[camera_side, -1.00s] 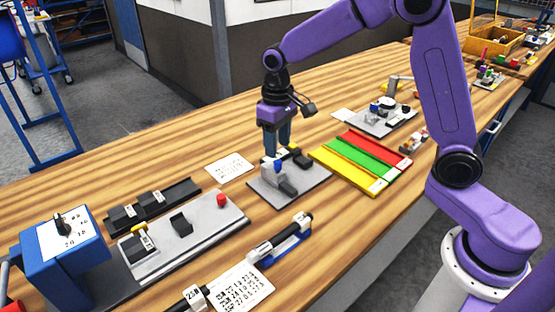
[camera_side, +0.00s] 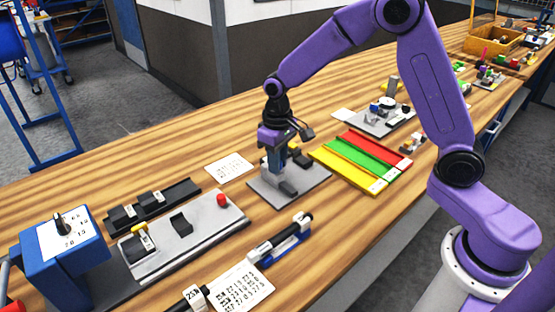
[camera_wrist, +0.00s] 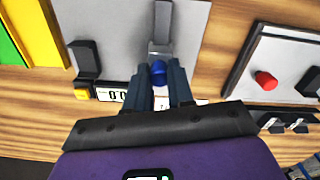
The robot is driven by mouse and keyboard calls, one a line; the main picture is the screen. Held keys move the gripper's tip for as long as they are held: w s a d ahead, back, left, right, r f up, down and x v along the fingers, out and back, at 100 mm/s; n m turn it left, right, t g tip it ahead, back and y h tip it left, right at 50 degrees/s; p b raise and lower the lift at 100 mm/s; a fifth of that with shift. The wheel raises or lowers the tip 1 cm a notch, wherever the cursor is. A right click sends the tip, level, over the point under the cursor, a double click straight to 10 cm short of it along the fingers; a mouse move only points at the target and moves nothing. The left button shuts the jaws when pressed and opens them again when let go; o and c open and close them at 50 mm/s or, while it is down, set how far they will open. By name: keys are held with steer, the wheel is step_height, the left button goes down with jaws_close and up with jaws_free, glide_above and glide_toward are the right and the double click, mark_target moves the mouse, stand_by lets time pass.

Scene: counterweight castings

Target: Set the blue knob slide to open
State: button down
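The blue knob (camera_wrist: 158,74) sits at the end of a grey slide bar (camera_wrist: 162,28) on a grey plate (camera_wrist: 120,22). In the side view the plate (camera_side: 311,186) lies mid-bench, and the slide's grey block (camera_side: 288,188) shows in front of my gripper. My gripper (camera_wrist: 158,68) points down, with one finger on each side of the blue knob. The fingers are apart and close to it; whether they press on it is unclear. In the side view my gripper (camera_side: 274,170) mostly hides the knob. Any position marks on the slide are not readable.
A dark block with a yellow part (camera_side: 300,157) stands on the same plate behind my gripper. A display (camera_wrist: 112,95) shows partly beside the fingers. Yellow, green and red channels (camera_side: 345,172) lie to the right. A grey panel with a red button (camera_side: 221,200) lies to the left.

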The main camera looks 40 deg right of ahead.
mark_target(290, 189)
steer(key=shift+s, duration=2.45)
steer(key=c, duration=1)
jaws_free()
steer(key=shift+r, duration=0.5)
step_height(290, 189, up, 16)
steer(key=shift+r, duration=0.25)
